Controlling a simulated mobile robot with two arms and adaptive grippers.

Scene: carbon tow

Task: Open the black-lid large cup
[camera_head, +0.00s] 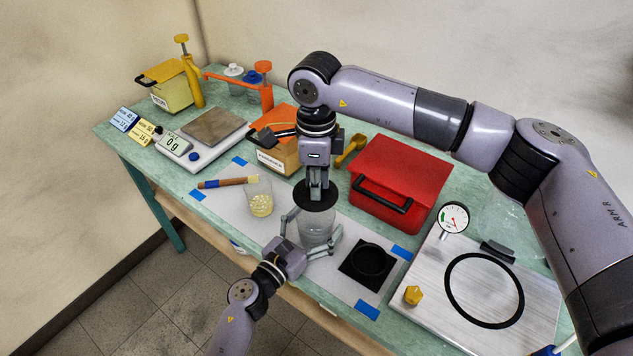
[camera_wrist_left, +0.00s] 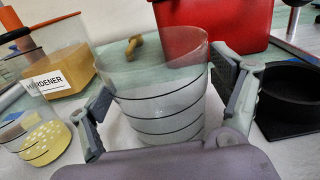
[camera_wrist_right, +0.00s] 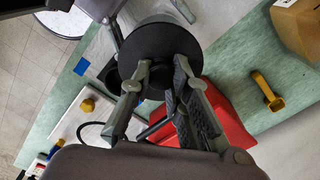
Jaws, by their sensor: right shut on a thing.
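The large clear cup (camera_head: 317,230) stands upright on a pale mat. The left wrist view shows the cup (camera_wrist_left: 165,110) with dark lines around it and its top rim uncovered. The black lid (camera_head: 302,198) is in my right gripper (camera_head: 317,188), just above the cup; the right wrist view also shows the round lid (camera_wrist_right: 155,40) at the fingertips. My left gripper (camera_head: 315,236) has its fingers spread on both sides of the cup, low on it. Whether either finger touches the wall is hard to tell.
A black holder (camera_head: 370,262) on a square base lies right of the cup. A small beaker with yellow contents (camera_head: 260,200) stands left. A red box (camera_head: 400,180), a hardener box (camera_head: 275,155), a scale (camera_head: 196,152) and a metal plate (camera_head: 505,270) surround the mat.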

